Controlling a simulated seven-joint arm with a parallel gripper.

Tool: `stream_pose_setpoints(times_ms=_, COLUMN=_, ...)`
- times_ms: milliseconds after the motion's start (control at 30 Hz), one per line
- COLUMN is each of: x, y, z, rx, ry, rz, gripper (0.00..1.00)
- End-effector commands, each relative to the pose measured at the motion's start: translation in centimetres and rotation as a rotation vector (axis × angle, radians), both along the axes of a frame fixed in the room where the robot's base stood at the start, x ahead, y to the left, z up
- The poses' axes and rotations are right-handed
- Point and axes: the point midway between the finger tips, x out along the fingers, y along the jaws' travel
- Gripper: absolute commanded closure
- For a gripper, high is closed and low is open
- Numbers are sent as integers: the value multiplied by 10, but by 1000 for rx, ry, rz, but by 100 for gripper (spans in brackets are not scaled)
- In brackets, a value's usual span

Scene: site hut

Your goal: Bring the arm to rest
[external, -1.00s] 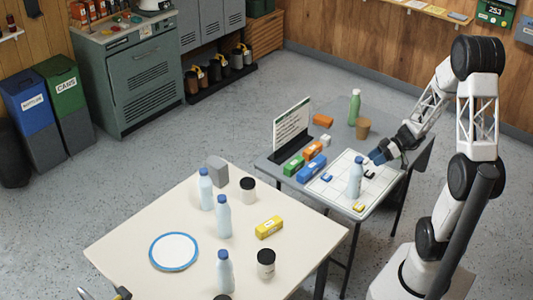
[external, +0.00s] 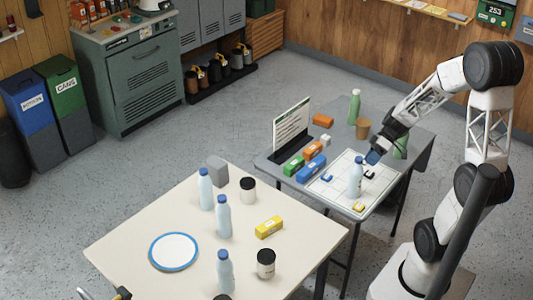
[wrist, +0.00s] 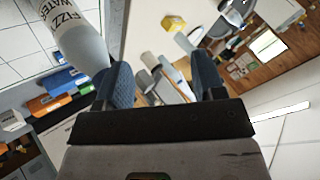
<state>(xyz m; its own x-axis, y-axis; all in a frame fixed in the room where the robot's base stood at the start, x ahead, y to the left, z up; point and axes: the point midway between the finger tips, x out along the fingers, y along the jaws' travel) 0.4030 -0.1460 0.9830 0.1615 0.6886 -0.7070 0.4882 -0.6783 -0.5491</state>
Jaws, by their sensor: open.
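My gripper (external: 373,157) hangs over the grey table (external: 425,148), a little above and right of a pale blue water bottle (external: 355,178). The bottle stands upright on a white gridded board (external: 330,190). In the wrist view my gripper (wrist: 163,80) has its two blue fingers spread wide, with nothing held between them. The labelled bottle (wrist: 85,35) shows just outside the left finger there, apart from the grip. Whether the finger touches it is hard to tell.
Green (external: 294,166), orange (external: 313,149) and blue (external: 311,169) boxes lie left of the board. A green bottle (external: 355,107), a brown cup (external: 363,128) and another green bottle (external: 400,147) stand farther back. A cream table (external: 130,245) holds more bottles and jars.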

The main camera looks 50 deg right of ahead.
Motion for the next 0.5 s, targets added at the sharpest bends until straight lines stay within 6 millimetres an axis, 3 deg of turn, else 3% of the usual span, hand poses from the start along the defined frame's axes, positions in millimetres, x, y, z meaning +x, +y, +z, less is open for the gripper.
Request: stream_pose_setpoints(times_ms=500, x=-24, y=69, z=57, rx=-273, ry=228, rz=-61, gripper=37)
